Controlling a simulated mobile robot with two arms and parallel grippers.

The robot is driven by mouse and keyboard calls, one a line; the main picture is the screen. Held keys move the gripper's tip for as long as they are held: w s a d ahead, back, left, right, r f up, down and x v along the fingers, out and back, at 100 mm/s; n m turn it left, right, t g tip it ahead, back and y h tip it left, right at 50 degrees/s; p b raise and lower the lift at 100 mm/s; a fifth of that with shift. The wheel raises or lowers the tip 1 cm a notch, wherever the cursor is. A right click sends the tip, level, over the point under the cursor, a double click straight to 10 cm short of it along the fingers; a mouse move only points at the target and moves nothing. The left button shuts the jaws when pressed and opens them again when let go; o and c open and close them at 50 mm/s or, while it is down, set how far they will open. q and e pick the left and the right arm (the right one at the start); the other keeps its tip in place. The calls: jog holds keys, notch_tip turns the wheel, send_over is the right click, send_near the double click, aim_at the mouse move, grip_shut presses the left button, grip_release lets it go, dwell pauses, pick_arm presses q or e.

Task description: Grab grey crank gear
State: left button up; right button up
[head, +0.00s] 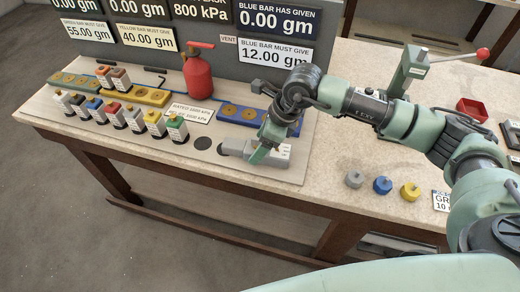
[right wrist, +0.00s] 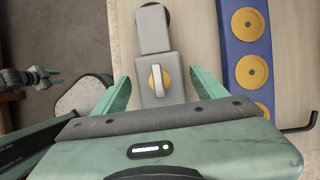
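A grey block device (head: 240,150) lies on the pale board near the table's front edge. In the right wrist view it has a yellow disc (right wrist: 152,82) with a pale upright crank handle (right wrist: 158,80) on it. My right gripper (head: 266,152) is over its right end; in the right wrist view its open fingers (right wrist: 164,88) stand apart on either side, with the handle between them. A small grey knobbed gear (head: 354,179) stands on the bare table to the right. My left gripper is not in the head view; a small green arm part (right wrist: 38,76) shows unclearly in the right wrist view.
A blue gear (head: 382,185) and a yellow gear (head: 410,192) stand beside the grey one. A blue bar (head: 240,113) with yellow discs lies behind the device.

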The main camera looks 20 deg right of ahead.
grip_shut()
jog(key=shift+r, duration=0.1)
jog(key=shift+w, duration=0.1)
